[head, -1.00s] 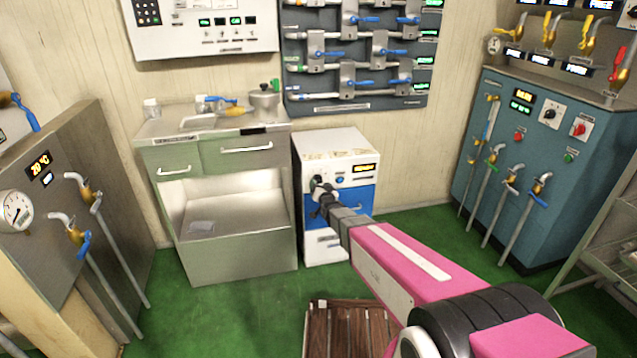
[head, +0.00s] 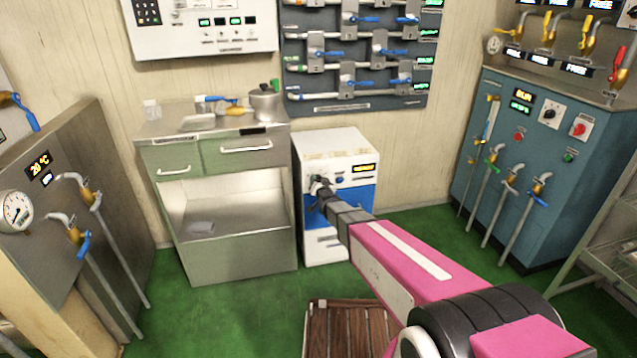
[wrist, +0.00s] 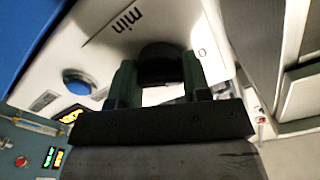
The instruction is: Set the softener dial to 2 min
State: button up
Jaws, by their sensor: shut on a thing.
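The softener (head: 336,152) is the white and blue cabinet at the middle of the head view, with a small lit display (head: 364,168) on its upper front. My gripper (head: 319,184) is at the upper left of its front panel. In the wrist view my gripper (wrist: 160,82) is shut on the black dial (wrist: 160,55), with a dark green finger on each side. The word "min" is printed on the white panel beside it. A blue button (wrist: 77,82) is to the left. The dial's pointer and the setting are hidden or unreadable.
A steel counter (head: 219,200) with a pot (head: 265,104) stands left of the softener. A blue-green machine (head: 532,160) with taps stands right. A slatted wooden platform (head: 347,330) lies on the green floor below my arm.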

jog(key=m, duration=0.4)
jog(key=shift+m, duration=2.5)
jog(key=o, duration=0.9)
